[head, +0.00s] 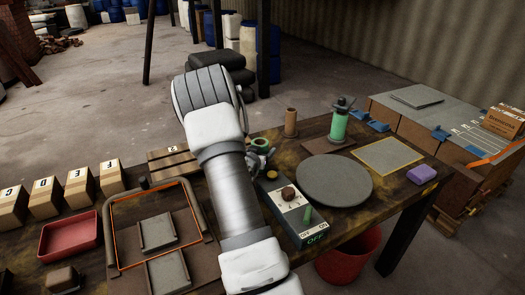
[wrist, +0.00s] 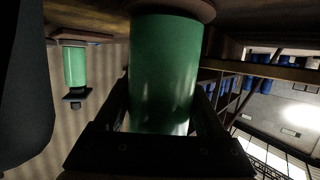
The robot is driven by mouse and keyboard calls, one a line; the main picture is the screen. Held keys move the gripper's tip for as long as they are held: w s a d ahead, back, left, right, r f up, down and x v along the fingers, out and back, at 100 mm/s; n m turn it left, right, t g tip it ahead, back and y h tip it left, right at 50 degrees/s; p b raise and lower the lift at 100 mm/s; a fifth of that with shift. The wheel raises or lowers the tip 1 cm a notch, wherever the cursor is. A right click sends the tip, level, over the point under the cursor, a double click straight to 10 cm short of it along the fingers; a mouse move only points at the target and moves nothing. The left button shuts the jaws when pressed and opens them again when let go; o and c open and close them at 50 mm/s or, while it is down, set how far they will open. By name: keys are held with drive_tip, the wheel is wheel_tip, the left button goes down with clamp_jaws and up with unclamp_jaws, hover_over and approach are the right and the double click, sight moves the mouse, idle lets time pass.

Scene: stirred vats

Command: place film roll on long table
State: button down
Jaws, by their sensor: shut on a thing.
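In the wrist view, which is upside down, a green cylinder with a brown end flange (wrist: 165,70), apparently the film roll, fills the middle. My gripper (wrist: 165,105) is shut on it, with one dark finger on each side. Its flange is close to the tabletop; I cannot tell whether they touch. In the head view a bit of green (head: 258,143) shows beside my arm, which hides most of the gripper. The long table (head: 385,205) is dark, worn wood. A second green cylinder with a dark top (head: 338,126) stands on it at the back.
A pipe frame (head: 108,240), red tray (head: 68,238) and lettered boxes (head: 76,187) are left.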

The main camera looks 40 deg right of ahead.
drive_tip(key=shift+f, duration=0.2)
unclamp_jaws()
drive_tip(key=shift+r, duration=0.1)
